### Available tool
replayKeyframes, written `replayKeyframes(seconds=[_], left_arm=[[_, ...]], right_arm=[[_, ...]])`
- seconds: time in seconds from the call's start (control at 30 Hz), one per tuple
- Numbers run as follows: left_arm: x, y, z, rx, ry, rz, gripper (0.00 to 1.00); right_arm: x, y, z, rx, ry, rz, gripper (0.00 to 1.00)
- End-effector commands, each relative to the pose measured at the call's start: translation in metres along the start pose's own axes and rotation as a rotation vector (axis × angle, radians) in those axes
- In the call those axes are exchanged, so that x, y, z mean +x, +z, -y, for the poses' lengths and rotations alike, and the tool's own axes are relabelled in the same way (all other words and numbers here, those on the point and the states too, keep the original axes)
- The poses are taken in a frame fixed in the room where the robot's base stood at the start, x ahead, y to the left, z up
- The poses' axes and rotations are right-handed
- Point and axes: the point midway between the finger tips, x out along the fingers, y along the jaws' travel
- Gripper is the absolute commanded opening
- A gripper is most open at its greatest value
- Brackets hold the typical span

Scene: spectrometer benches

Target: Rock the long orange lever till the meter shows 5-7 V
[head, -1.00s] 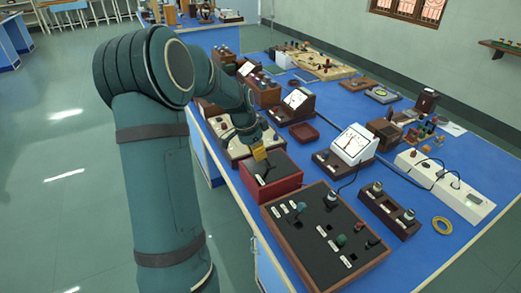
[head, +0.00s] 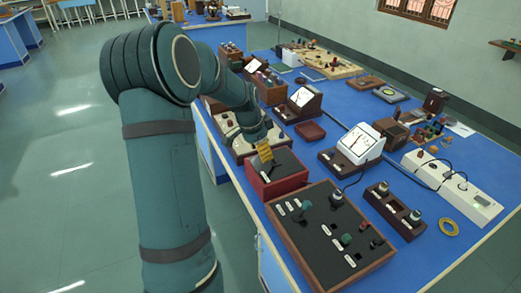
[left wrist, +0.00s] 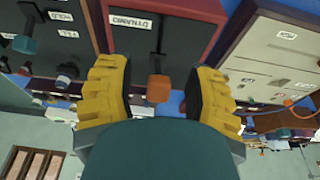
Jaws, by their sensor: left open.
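The dynamo box (head: 278,184) is a red box with a dark top, near the table's left edge. In the left wrist view its face (left wrist: 183,38) carries a DYNAMO label and a slot. The lever's orange handle (left wrist: 159,88) ends a dark shaft there. My left gripper (left wrist: 158,92) is open, its yellow fingers on either side of the handle, with gaps showing. In the head view my left gripper (head: 264,151) is over the box and the handle is not clearly visible. A white meter (head: 360,144) stands to the right; its reading is too small to tell. My right gripper is not in view.
A wooden-framed switch panel (head: 328,235) stands just in front of the dynamo box. A cream-topped box (head: 226,128) is just behind it. A small brown tray (head: 310,131) lies behind right.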

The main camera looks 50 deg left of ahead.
Motion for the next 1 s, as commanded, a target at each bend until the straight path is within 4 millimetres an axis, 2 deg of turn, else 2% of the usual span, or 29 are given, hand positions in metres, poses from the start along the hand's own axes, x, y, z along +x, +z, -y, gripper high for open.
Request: replayKeyframes(seconds=[0.17,0.5,0.7,1.0], left_arm=[[-0.010,-0.001,0.000,0.000,-0.002,-0.002,0.53],[-0.075,-0.001,0.001,0.001,-0.005,-0.004,0.53],[-0.106,0.000,0.001,0.000,-0.003,-0.002,0.53],[-0.121,0.000,0.000,0.000,0.000,0.001,0.53]], right_arm=[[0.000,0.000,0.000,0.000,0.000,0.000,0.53],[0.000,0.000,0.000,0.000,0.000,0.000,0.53],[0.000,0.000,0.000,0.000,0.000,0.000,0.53],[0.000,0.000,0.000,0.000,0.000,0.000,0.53]])
